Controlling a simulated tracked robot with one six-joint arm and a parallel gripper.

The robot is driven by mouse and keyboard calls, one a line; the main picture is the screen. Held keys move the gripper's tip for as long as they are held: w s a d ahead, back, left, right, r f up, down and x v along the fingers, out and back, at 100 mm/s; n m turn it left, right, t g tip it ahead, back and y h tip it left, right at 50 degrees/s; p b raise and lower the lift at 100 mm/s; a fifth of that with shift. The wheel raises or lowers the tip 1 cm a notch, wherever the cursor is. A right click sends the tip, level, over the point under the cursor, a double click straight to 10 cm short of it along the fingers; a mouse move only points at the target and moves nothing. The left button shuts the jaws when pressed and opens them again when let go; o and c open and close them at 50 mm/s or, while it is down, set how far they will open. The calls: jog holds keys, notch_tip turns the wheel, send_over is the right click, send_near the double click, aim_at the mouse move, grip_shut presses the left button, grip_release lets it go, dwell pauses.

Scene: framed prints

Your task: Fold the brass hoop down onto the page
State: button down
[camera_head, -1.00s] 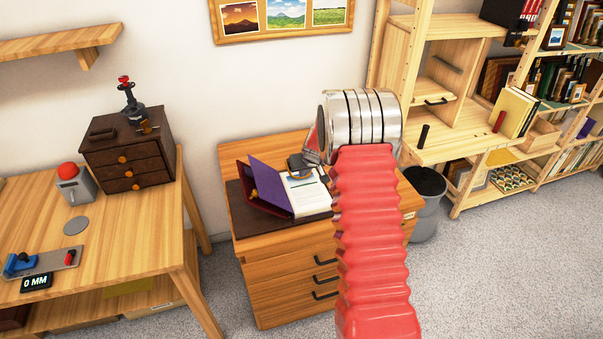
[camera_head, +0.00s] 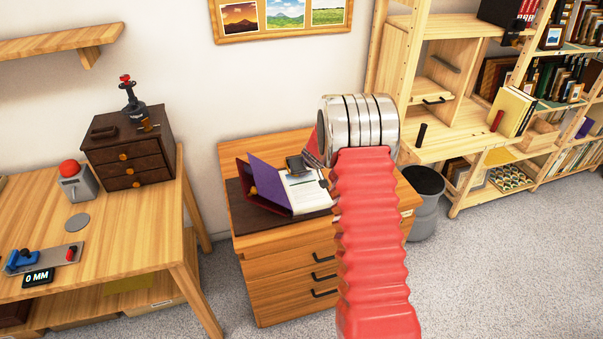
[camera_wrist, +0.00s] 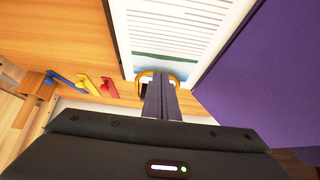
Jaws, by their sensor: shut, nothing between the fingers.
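The page (camera_wrist: 175,30) is white with printed lines and a green and blue picture at its lower end; it lies in an open folder with a purple cover (camera_wrist: 265,75). In the head view the page (camera_head: 306,192) and the raised purple cover (camera_head: 275,182) are on a wooden drawer cabinet. The brass hoop (camera_wrist: 144,74) is a small yellow arch at the page's end in the wrist view. My gripper (camera_wrist: 160,76) is shut and empty, its fingertips overlapping the hoop in the picture; I cannot tell whether they touch. In the head view my arm hides the fingertips.
Blue, yellow and red pieces (camera_wrist: 88,85) show left of the page in the wrist view. A workbench (camera_head: 125,235) with a dark drawer box (camera_head: 128,160) stands at left. A grey bin (camera_head: 425,205) and shelves (camera_head: 500,150) stand at right.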

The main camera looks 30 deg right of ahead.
jog(key=v, duration=1.3)
jog(key=shift+s+r, duration=0.25)
dwell(0.6)
jog(key=s+a+f+m+g+y, duration=0.1)
jog(key=s+a+m+g+y, duration=0.15)
jog(key=s+a, duration=0.6)
jog(key=s+a+r+n, duration=0.1)
jog(key=s+a+r, duration=0.3)
jog(key=s, duration=0.5)
jog(key=s+a+r+n+h, duration=0.1)
jog(key=s+a+r+n, duration=0.1)
jog(key=s+a+r, duration=0.3)
jog(key=s+a+r+n, duration=0.1)
jog(key=s+a+r, duration=0.4)
jog(key=s, duration=0.8)
jog(key=shift+s+a+r+t, duration=0.2)
jog(key=shift+r+t, duration=0.25)
jog(key=shift+r, duration=1.35)
